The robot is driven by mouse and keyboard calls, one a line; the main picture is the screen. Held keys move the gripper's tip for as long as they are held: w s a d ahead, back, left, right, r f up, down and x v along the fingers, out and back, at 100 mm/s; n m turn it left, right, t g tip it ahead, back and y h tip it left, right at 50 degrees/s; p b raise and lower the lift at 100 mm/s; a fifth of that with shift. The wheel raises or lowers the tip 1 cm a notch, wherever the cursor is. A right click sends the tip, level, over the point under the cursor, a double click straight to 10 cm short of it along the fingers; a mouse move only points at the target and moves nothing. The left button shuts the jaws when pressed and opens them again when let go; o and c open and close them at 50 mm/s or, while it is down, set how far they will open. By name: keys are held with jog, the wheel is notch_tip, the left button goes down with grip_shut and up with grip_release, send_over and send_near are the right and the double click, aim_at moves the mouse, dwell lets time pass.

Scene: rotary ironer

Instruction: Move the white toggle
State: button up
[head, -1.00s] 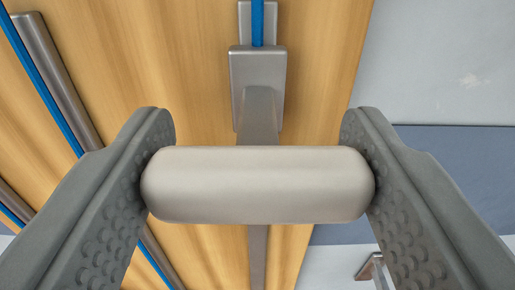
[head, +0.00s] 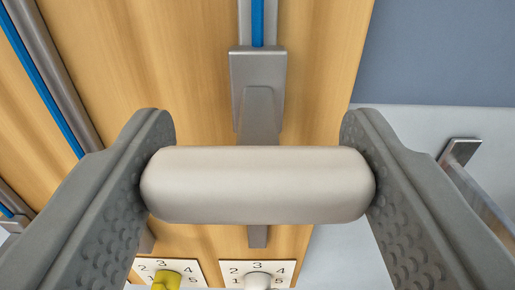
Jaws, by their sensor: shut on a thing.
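The white toggle (head: 258,190) is a pale off-white rounded bar across the middle of the head view. It sits on a grey metal stem and slider block (head: 258,75), which rides on a vertical metal rail with a blue strip (head: 257,22) on the wood panel. My gripper (head: 258,160) is shut on the bar, one grey finger pressed to each end. The bar hides part of the stem and the rail behind it. A short piece of rail shows below the bar and ends there.
Below the rail, a white dial plate (head: 285,268) carries numbers and a white knob (head: 258,281). A similar plate (head: 190,268) with a yellow knob (head: 166,279) is left of it. More blue-striped rails (head: 55,70) run at left. A metal bar (head: 470,180) stands out at right.

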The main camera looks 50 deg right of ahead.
notch_tip(320, 180, down, 15)
dwell(0.4)
jog(key=o, duration=1.4)
jog(key=shift+r, duration=0.1)
jog(key=v, duration=1.7)
jog(key=shift+s+a, duration=0.1)
jog(key=shift+a, duration=0.05)
